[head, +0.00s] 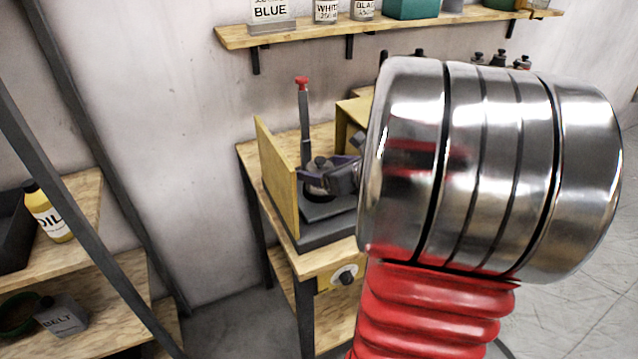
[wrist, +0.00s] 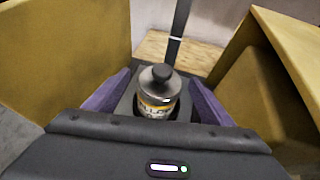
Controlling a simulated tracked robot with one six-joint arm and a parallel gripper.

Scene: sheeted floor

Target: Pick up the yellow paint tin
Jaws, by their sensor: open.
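The yellow paint tin (wrist: 156,100) is a small grey tin with a dark cap and a yellow-banded label, partly readable, in the middle of the wrist view. It stands upright in a dark recess. My gripper (wrist: 160,92) is open, with one purple finger on each side of the tin. Gaps show between the fingers and the tin. The tin's lower part is hidden by my gripper's body. In the head view my gripper (head: 328,180) is over the dark base on the bench, and the tin is hard to make out there.
A yellow panel (head: 277,180) stands left of my gripper, and a yellow box (head: 352,112) is to the right. A red-topped post (head: 304,120) rises behind. The wooden bench (head: 325,262) carries these. A shelf (head: 400,30) with labelled tins hangs above.

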